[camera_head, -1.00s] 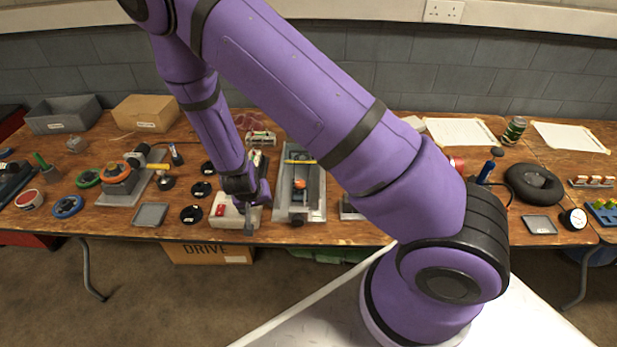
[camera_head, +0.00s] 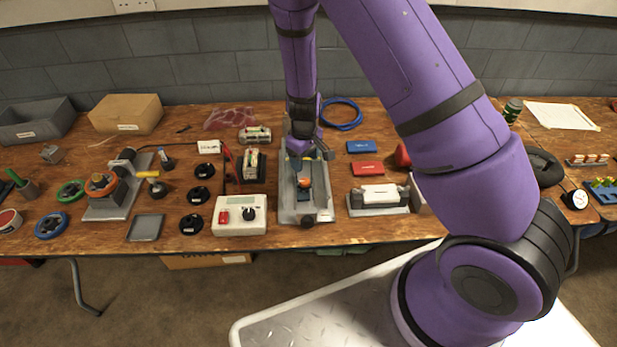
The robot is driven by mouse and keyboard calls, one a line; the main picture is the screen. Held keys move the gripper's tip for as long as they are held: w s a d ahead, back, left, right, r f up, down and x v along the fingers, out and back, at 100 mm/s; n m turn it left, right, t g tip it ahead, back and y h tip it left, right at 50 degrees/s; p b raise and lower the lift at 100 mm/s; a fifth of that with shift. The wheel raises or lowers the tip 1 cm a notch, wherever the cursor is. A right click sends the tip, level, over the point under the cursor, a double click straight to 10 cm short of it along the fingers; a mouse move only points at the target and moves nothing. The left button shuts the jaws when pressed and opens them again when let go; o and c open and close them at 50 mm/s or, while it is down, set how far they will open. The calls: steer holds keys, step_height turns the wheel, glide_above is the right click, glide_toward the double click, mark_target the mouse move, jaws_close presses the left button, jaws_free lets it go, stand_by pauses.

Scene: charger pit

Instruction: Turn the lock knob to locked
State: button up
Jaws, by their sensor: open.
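A long grey metal fixture (camera_head: 289,210) lies on the bench at centre, with a small orange part (camera_head: 306,183) in its channel and a round black knob (camera_head: 306,221) at its front end. A white box (camera_head: 227,228) to its left has a red switch (camera_head: 223,216) and a black knob (camera_head: 249,214). I cannot tell which of these is the lock knob, or its setting. My gripper (camera_head: 310,158) is open above the fixture's far half, behind the orange part. It hides part of the channel. I see no contact with a knob.
Left of the white box are black discs (camera_head: 195,195) and a grey tray (camera_head: 145,228). On the right are blue (camera_head: 361,147) and red (camera_head: 366,168) packs and a white block on a grey stand (camera_head: 355,211). A blue cable coil (camera_head: 343,113) lies behind.

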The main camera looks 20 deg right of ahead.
mark_target(304, 181)
step_height(304, 181, down, 9)
steer(key=shift+r, duration=0.15)
stand_by(0.4)
steer(key=shift+a, duration=0.1)
steer(key=c, duration=0.9)
